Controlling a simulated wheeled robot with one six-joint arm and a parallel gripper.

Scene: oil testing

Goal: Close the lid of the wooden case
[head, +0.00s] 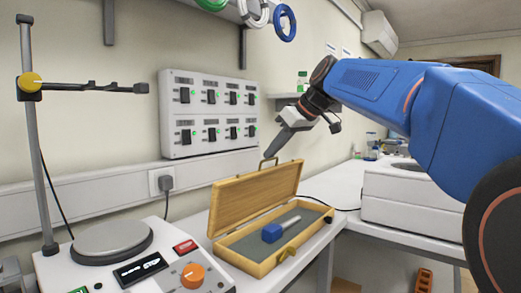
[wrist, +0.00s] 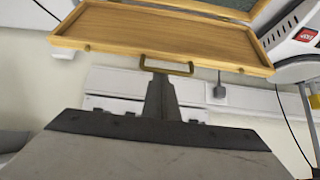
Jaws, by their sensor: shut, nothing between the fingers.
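The wooden case (head: 300,254) sits on the white bench with its lid (head: 255,196) standing up, tilted slightly back toward the wall. A blue-handled tool (head: 280,229) lies on the dark lining inside. A brass-coloured handle (head: 268,163) is on the lid's upper edge. My gripper (head: 270,156) is shut and empty, pointing down with its tip at the lid's handle. In the wrist view the lid (wrist: 165,28) fills the top, and the shut fingers (wrist: 160,80) reach to the handle (wrist: 180,70). I cannot tell whether they touch it or are only in front or behind.
A hotplate stirrer (head: 160,260) with a metal stand (head: 35,140) stands left of the case. A white instrument (head: 400,195) is to the right. A switch panel (head: 210,113) is on the wall behind. Some bare bench (head: 340,180) lies right of the case.

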